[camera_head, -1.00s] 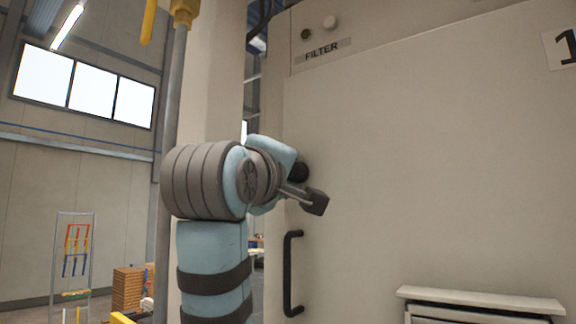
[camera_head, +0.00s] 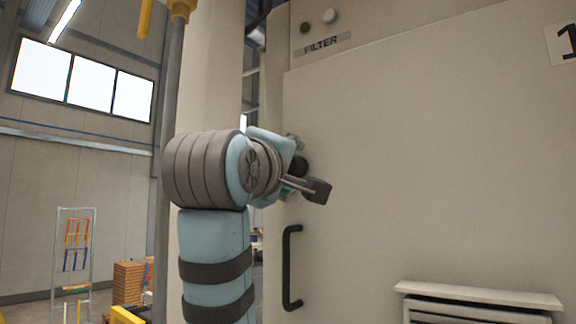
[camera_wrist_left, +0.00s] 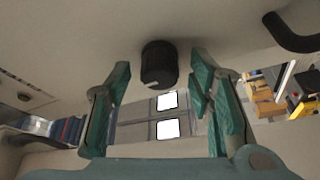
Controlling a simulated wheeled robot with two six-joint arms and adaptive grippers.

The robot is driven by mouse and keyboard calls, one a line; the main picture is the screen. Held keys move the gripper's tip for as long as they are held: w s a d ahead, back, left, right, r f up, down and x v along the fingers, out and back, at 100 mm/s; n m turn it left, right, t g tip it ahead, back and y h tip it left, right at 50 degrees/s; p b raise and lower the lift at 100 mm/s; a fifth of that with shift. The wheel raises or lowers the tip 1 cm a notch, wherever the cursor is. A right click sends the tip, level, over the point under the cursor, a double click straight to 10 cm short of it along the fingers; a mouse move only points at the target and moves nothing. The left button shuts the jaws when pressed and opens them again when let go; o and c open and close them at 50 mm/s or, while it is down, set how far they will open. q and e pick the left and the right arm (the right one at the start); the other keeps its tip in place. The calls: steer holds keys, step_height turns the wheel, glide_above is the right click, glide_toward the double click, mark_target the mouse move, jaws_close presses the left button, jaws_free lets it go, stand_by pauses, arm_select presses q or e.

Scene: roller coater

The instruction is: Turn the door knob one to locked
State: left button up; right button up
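The door knob (camera_head: 299,166) is a dark round knob on the pale cabinet door, above the black door handle (camera_head: 291,267). It is partly hidden behind my left gripper in the head view. In the left wrist view the black knob (camera_wrist_left: 158,66) has a light mark on its face. My left gripper (camera_wrist_left: 159,72) is open, with one green finger on each side of the knob and a visible gap to both. Its fingers are mostly hidden in the head view. My right gripper is in neither view.
A vent with a ledge (camera_head: 478,295) juts from the door at lower right. A FILTER label (camera_head: 322,44) and two small round fittings are above. A grey pole (camera_head: 170,160) stands left of my arm. The door face right of the knob is clear.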

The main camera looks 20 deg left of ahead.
arm_select(q)
steer(key=s+f, duration=0.1)
steer(key=s, duration=0.6)
steer(key=shift+s, duration=0.35)
steer(key=shift+w+a+f, duration=0.1)
steer(key=shift+w, duration=0.1)
